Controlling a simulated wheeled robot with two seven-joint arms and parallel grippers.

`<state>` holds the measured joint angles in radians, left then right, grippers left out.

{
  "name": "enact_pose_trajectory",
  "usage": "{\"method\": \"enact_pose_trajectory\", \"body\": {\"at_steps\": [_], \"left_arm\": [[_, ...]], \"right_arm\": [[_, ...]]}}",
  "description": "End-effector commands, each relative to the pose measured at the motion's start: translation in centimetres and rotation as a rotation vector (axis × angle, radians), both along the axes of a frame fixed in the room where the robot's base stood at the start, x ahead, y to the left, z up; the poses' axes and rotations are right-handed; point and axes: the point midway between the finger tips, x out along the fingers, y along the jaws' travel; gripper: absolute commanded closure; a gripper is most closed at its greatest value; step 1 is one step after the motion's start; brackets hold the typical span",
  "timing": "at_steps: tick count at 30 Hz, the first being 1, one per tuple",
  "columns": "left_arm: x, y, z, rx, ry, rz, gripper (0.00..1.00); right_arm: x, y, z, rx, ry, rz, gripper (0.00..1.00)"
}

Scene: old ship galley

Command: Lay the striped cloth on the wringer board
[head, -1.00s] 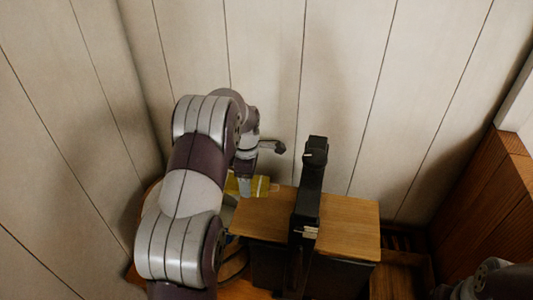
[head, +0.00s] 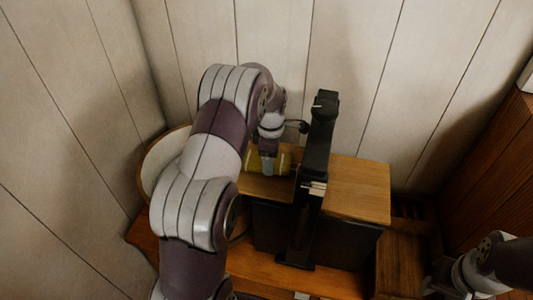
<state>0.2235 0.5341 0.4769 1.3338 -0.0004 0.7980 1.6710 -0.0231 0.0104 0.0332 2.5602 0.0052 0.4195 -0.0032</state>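The wringer board (head: 358,190) is a flat wooden top with a tall black upright frame (head: 318,150) across its middle. The striped cloth (head: 282,163) is a small yellow piece at the board's far left part, partly hidden by my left gripper (head: 267,165). The gripper points down onto the cloth and appears shut on it, though its fingertips are hard to make out. Whether the cloth touches the board cannot be told. My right gripper (head: 445,288) is low at the right edge, mostly hidden by its own arm.
A round pale basin (head: 162,160) with a wooden rim stands left of the board, behind my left arm. A wooden crate (head: 403,255) sits to the right. Plank walls close in at the back and left. The right half of the board is clear.

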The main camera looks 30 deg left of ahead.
Motion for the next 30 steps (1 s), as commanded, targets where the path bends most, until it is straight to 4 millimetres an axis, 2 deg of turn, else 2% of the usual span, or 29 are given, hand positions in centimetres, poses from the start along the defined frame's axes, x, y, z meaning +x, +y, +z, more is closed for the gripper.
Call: {"method": "enact_pose_trajectory", "body": {"at_steps": [14,15,17,30], "left_arm": [[0.03,-0.05,-0.08,0.000,-0.001,0.000,0.62],[0.03,-0.05,-0.08,0.000,-0.001,-0.001,0.18],[0.03,-0.05,-0.08,0.000,-0.001,0.000,0.01],[0.02,-0.03,-0.03,0.000,0.000,0.000,0.01]], "right_arm": [[0.00,0.00,-0.03,0.000,0.000,0.000,0.57],[0.00,0.00,-0.03,0.000,0.000,0.000,0.57],[0.00,0.00,-0.03,0.000,0.000,0.000,0.57],[0.00,0.00,0.00,0.000,0.000,0.000,0.57]]}}
